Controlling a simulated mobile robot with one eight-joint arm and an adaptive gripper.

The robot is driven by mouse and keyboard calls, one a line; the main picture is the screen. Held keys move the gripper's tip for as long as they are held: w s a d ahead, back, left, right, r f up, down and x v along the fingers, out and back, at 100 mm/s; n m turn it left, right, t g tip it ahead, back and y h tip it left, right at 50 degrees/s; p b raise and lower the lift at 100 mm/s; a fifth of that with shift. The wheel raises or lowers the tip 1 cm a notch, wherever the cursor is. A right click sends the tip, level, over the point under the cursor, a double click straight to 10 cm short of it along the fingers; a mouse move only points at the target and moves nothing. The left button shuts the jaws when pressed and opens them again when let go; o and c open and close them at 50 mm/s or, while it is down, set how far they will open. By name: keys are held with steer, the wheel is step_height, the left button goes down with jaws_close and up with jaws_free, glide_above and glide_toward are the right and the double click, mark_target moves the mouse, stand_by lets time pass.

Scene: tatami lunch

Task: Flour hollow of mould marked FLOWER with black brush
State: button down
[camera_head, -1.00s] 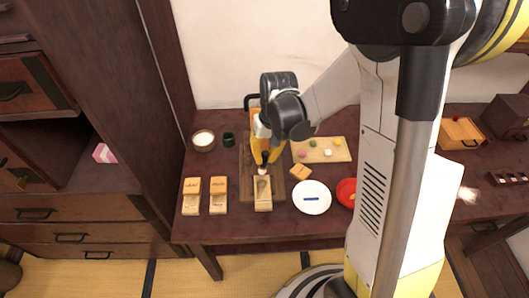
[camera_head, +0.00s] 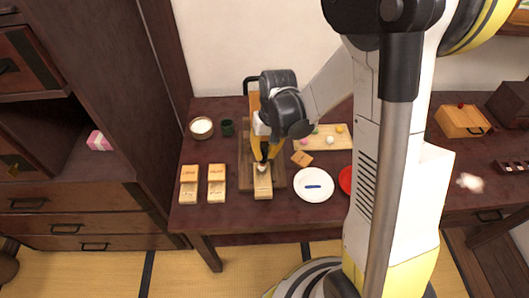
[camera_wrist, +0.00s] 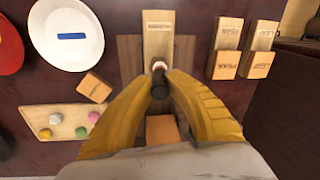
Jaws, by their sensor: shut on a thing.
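My gripper (camera_head: 265,153) has yellow fingers and is shut on a black brush. The brush (camera_wrist: 159,86) has a dark handle and a pale tip, which points at the wooden mould. The wooden mould (camera_head: 263,188) lies on a dark board (camera_head: 246,176) in front of my gripper. It also shows in the wrist view (camera_wrist: 158,42), with a label at its far end too small to read surely. The brush tip is at the mould's end nearest my gripper; I cannot tell whether it touches. The hollow is hidden or unclear there.
Two more labelled moulds (camera_head: 189,184) (camera_head: 216,183) stand left of the board. A bowl of white powder (camera_head: 201,127) and a dark green cup (camera_head: 228,127) stand behind. A white plate (camera_head: 314,195) with a blue item, a red plate (camera_head: 345,181) and a tray of sweets (camera_head: 318,143) are right.

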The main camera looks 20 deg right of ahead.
steer(key=shift+f+b, duration=1.2)
stand_by(0.9)
steer(key=shift+d+r, duration=0.1)
steer(key=shift+d, duration=0.1)
steer(key=shift+w+a, duration=0.1)
steer(key=shift+a, duration=0.3)
steer(key=shift+w+d, duration=0.1)
steer(key=shift+d, duration=0.15)
steer(key=shift+s, duration=0.2)
steer(key=shift+s+a+b, duration=0.1)
steer(key=shift+s+b, duration=0.1)
steer(key=shift+b, duration=0.1)
steer(key=shift+w+d, duration=0.15)
steer(key=shift+d, duration=0.1)
steer(key=shift+w+a, duration=0.15)
steer(key=shift+a, duration=0.25)
